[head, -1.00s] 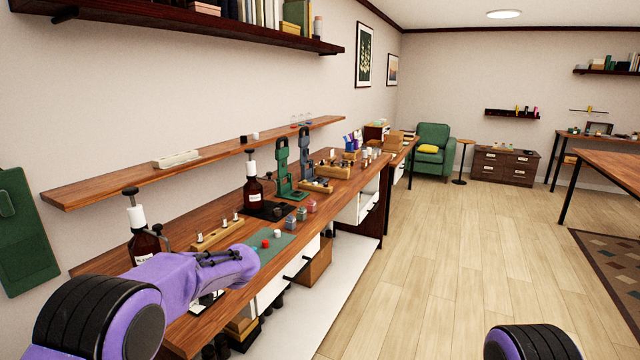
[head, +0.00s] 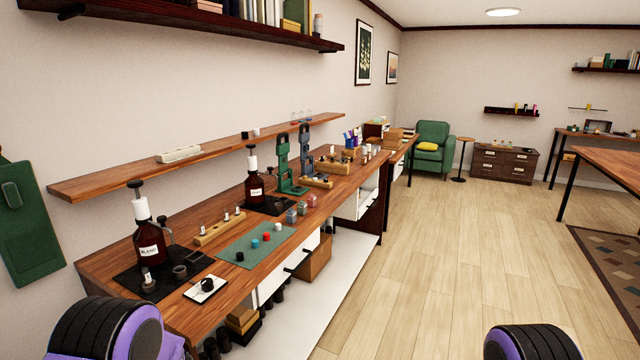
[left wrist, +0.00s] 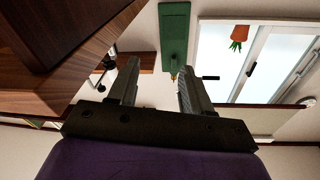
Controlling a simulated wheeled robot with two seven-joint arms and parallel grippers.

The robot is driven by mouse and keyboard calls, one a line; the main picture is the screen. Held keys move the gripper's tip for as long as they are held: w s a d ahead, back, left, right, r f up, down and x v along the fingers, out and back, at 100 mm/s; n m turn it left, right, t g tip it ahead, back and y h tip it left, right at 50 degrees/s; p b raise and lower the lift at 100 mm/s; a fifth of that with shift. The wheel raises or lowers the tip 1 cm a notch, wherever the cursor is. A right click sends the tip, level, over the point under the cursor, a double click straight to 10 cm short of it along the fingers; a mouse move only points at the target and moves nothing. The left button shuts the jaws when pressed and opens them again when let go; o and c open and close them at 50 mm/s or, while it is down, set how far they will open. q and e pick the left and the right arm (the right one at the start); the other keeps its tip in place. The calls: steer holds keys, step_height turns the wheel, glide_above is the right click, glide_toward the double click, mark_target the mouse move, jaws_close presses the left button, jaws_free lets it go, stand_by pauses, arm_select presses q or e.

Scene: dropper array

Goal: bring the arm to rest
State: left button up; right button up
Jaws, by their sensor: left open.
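My left arm's purple and black link (head: 105,328) shows at the lower left of the head view. My left gripper lies outside the head view. In the left wrist view my left gripper (left wrist: 154,82) is open, with two grey fingers apart and nothing between them. It is away from the worktop items. My right arm shows only as a black and purple link (head: 533,343) at the bottom right of the head view, and its gripper is out of view.
A wooden edge (left wrist: 60,60) is close at left in the wrist view. The floor (head: 450,260) is clear.

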arm_select(q)
steer(key=s+d+f+m+h, duration=0.25)
steer(key=s+f+h, duration=0.35)
steer(key=s+f, duration=0.45)
steer(key=s+d+f+g+h, duration=0.2)
steer(key=s+f, duration=0.1)
steer(key=s, duration=0.4)
steer(key=s+d+f+g+h, duration=0.2)
steer(key=s+f, duration=0.1)
steer(key=s, duration=0.5)
steer(key=s+d+f+g+h, duration=0.2)
steer(key=s+f+g, duration=0.1)
steer(key=s, duration=0.4)
steer(key=shift+s+f+n+h+b, duration=0.3)
steer(key=shift+f+n, duration=0.05)
steer(key=shift+f, duration=0.25)
steer(key=shift+a, duration=0.1)
